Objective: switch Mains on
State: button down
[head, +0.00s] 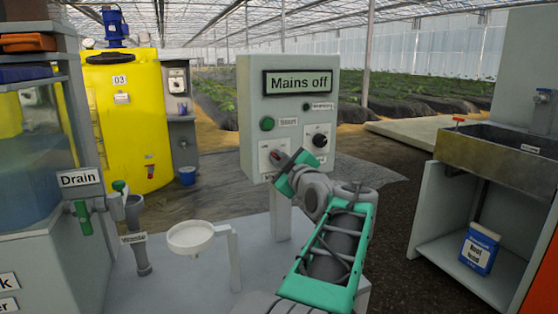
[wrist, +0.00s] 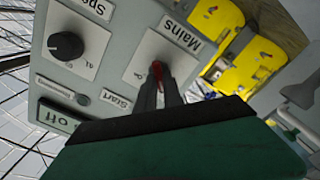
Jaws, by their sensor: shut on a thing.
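The grey control box (head: 255,100) stands on a post in the middle of the head view. Its display (head: 298,82) reads "Mains off". The red Mains switch (wrist: 157,69) sits on a white plate labelled "Mains" in the wrist view. My gripper (wrist: 160,82) is shut on this switch, and the dark fingers hide part of it. In the head view my gripper (head: 281,163) reaches the lower left of the box front. The switch's exact angle is hard to read.
A black knob (head: 320,140) is right of the switch, and a green Start button (head: 267,124) is above. A white funnel dish (head: 190,235) stands at left. A sink unit (head: 490,150) stands at right. A yellow tank (head: 125,130) is behind.

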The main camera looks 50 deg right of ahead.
jog(key=shift+m, duration=0.3)
jog(key=shift+s+d+r+m+p, duration=0.1)
jog(key=shift+m+p, duration=1.2)
jog(key=shift+m, duration=1.55)
jog(key=shift+s+d+m+p, duration=0.15)
jog(key=shift+m+p, duration=1.1)
jog(key=shift+m, duration=1.65)
jog(key=shift+d+r+m+p, duration=0.1)
jog(key=shift+m+p, duration=1.2)
jog(key=shift+m, duration=1.55)
jog(key=shift+f, duration=0.1)
jog(key=c, duration=1.5)
grip_release()
jog(key=shift+f, duration=0.1)
jog(key=p+v, duration=0.1)
jog(key=v, duration=0.6)
jog(key=shift+s+a, duration=0.2)
jog(key=shift+s, duration=0.1)
